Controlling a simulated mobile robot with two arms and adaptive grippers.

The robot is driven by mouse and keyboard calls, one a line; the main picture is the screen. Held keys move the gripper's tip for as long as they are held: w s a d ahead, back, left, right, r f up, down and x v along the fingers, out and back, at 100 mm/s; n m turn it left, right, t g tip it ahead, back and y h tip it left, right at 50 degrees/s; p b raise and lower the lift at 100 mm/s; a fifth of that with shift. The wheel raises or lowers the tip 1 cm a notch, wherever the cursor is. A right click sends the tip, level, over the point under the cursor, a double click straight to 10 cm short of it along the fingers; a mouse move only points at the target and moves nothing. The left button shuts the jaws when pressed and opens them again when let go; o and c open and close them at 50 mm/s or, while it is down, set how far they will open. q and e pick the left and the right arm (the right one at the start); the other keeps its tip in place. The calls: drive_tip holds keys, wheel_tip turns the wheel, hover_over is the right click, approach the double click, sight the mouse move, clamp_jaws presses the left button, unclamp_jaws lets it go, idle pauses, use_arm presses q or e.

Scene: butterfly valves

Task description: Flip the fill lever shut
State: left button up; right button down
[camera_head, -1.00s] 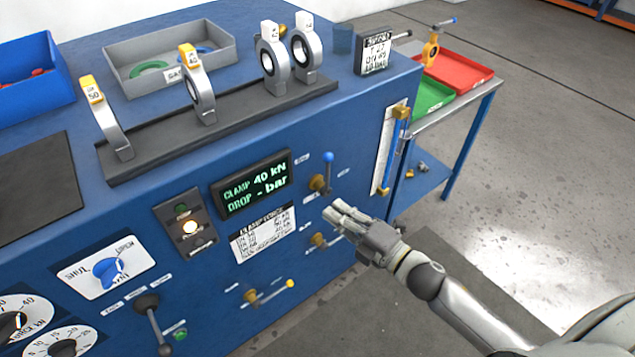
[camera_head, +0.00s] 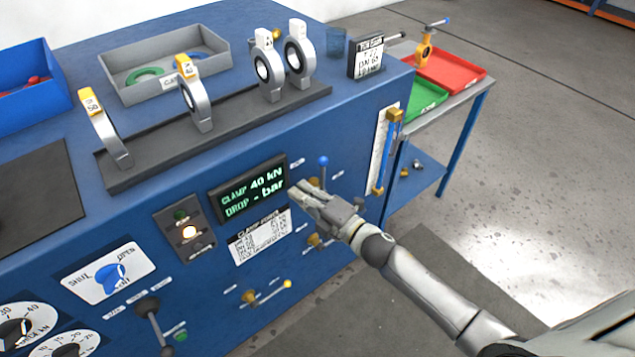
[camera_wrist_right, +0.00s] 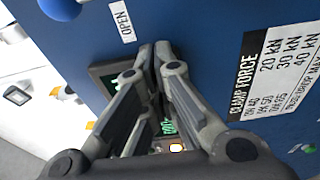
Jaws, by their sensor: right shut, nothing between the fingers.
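A lever with a blue ball knob (camera_head: 323,161) stands upright on the blue bench front, right of the green display. Its small label is too small to read in the head view, so I cannot confirm which lever is the fill one. My right gripper (camera_head: 301,188) is shut and empty, its fingertips just left of and below this lever, partly covering its brass body. Contact cannot be told. In the right wrist view the closed fingers (camera_wrist_right: 160,52) point at the panel, close to an OPEN label (camera_wrist_right: 122,20). My left gripper is out of view.
Below are another brass valve (camera_head: 315,241), partly near my wrist, and a yellow-tipped lever (camera_head: 287,284) lying sideways. The display (camera_head: 248,188) and clamp-force plate (camera_head: 260,236) are left of the gripper. A blue-tube gauge (camera_head: 387,150) is to the right.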

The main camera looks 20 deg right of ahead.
sight(323, 179)
drive_tip(key=d, duration=0.2)
drive_tip(key=d+p, duration=0.1)
drive_tip(key=d, duration=0.1)
drive_tip(key=shift+w, duration=0.4)
drive_tip(key=shift+d+m, duration=0.2)
drive_tip(key=shift+m, duration=0.1)
